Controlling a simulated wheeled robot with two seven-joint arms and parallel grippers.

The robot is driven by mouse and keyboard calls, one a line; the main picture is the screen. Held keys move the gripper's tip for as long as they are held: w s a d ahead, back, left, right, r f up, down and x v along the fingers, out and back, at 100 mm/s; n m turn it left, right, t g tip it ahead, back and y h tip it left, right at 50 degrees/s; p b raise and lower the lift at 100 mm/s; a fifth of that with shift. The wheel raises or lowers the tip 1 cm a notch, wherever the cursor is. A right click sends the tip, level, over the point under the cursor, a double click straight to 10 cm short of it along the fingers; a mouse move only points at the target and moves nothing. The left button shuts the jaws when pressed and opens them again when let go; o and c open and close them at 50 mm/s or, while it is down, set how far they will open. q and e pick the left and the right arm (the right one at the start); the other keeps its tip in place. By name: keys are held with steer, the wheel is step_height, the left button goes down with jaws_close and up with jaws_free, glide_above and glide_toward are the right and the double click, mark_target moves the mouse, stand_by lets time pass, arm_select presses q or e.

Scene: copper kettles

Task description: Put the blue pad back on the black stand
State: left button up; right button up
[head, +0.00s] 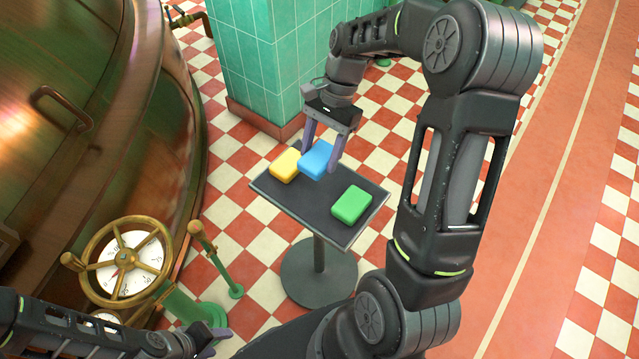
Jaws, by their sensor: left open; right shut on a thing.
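The blue pad (315,159) is between the fingers of my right gripper (322,155), which is shut on it. The pad is over the far part of the black stand (289,200), between the other two pads. I cannot tell whether it touches the stand's top. A yellow pad (285,164) lies on the stand to the left of it. A green pad (351,205) lies on the stand nearer the right edge.
A brass handwheel with a white dial (118,272) and green posts (226,272) stand left of the stand. A large copper kettle (110,110) fills the left. A green tiled pillar (262,60) rises behind the stand. Checkered floor is open around the stand's base.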

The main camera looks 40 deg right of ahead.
mark_target(330, 144)
step_height(330, 144, down, 6)
steer(key=shift+r+b, duration=0.15)
steer(key=shift+b, duration=0.2)
steer(key=shift+f+b, duration=0.3)
steer(key=shift+f, duration=1.55)
steer(key=shift+f, duration=0.15)
steer(key=o, duration=1.6)
steer(key=p+v, duration=0.1)
steer(key=v, duration=1.1)
steer(key=shift+w+p, duration=0.1)
steer(key=shift+p, duration=0.2)
